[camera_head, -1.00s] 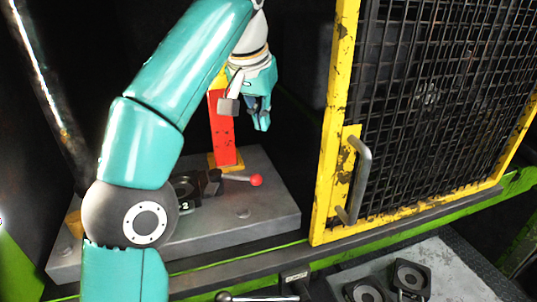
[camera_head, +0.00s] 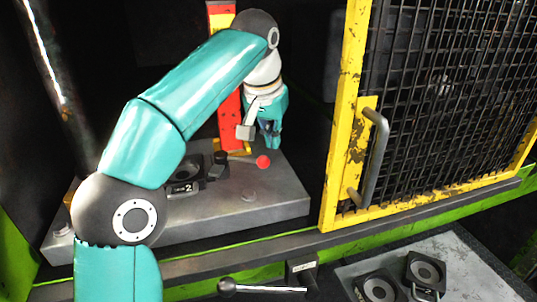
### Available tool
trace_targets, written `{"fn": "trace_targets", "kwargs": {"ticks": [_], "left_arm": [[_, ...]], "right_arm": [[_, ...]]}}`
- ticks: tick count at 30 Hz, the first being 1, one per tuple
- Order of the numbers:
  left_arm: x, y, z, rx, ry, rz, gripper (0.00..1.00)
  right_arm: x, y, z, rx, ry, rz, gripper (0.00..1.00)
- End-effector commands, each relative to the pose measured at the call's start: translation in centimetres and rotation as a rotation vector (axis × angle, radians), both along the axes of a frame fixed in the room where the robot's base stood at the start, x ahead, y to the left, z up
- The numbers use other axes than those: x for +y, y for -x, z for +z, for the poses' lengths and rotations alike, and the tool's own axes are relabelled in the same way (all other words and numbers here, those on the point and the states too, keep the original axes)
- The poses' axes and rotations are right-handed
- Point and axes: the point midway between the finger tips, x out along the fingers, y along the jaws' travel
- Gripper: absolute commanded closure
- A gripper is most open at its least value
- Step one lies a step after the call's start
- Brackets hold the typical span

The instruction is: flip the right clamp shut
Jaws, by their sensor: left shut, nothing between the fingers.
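The right clamp's lever ends in a red ball (camera_head: 263,161), out to the right of its dark block (camera_head: 217,165) above the grey plate (camera_head: 270,205). The lever's thin rod is hard to make out. A dark holder marked 2 (camera_head: 184,187) sits left of the block, partly hidden by my left arm. My left gripper (camera_head: 271,142) is shut and empty, pointing down just above and slightly right of the ball in the picture. I cannot tell whether it touches the ball. My right gripper is not in view.
A red and yellow post (camera_head: 231,122) stands behind the clamp, close to my left gripper. A yellow-framed mesh door (camera_head: 345,120) with a grey handle (camera_head: 375,155) stands at right. Dark round-holed parts (camera_head: 426,270) lie on a tray at lower right. A ball-ended lever (camera_head: 228,287) is at the front.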

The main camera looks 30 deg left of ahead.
Motion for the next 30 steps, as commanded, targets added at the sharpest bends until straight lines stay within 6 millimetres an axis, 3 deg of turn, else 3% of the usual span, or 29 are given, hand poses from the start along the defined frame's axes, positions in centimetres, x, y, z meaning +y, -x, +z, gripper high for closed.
{"fn": "trace_targets", "kwargs": {"ticks": [3,9,30], "left_arm": [[-0.2,1.6,-0.3,-0.004,0.0,0.0,1.0],[-0.5,2.8,-0.4,-0.003,0.0,0.0,1.0],[-1.4,2.9,-0.3,-0.003,0.0,-0.06,1.0]], "right_arm": [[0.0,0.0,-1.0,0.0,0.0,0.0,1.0],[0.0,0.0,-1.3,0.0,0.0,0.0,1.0],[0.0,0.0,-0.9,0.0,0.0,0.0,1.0]]}}
